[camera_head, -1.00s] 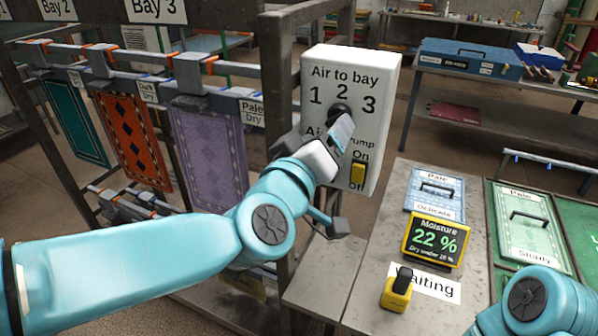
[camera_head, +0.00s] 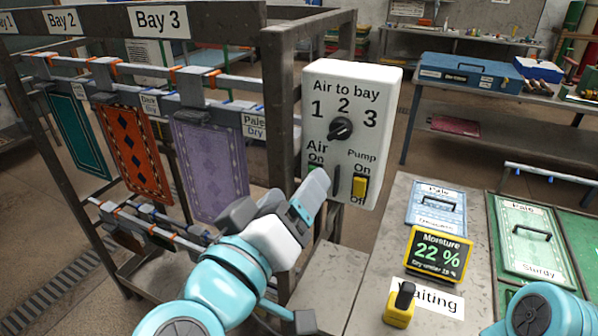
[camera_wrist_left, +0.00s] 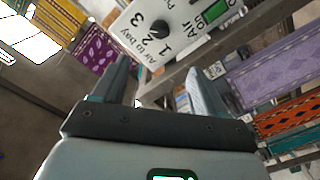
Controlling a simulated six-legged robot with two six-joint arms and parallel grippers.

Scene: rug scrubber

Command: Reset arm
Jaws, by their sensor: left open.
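The white control box (camera_head: 378,95) has a black dial (camera_head: 341,128) under the numbers 1, 2 and 3. My left gripper (camera_head: 320,184) is open and empty in front of the lower left of the box, below the dial and apart from it. It partly hides the green Air switch (camera_head: 312,172). The yellow Pump switch (camera_head: 360,187) is in clear view. In the left wrist view the fingers (camera_wrist_left: 160,82) are spread, with the dial (camera_wrist_left: 160,28) beyond them. Part of my right arm shows at lower right; its gripper is out of view.
Teal, orange and purple rugs (camera_head: 210,165) hang on the dark rack (camera_head: 280,110) at left. A metal table (camera_head: 375,250) at right bears a moisture display (camera_head: 438,253) reading 22 %, a yellow device (camera_head: 401,304) and pale rugs (camera_head: 530,238).

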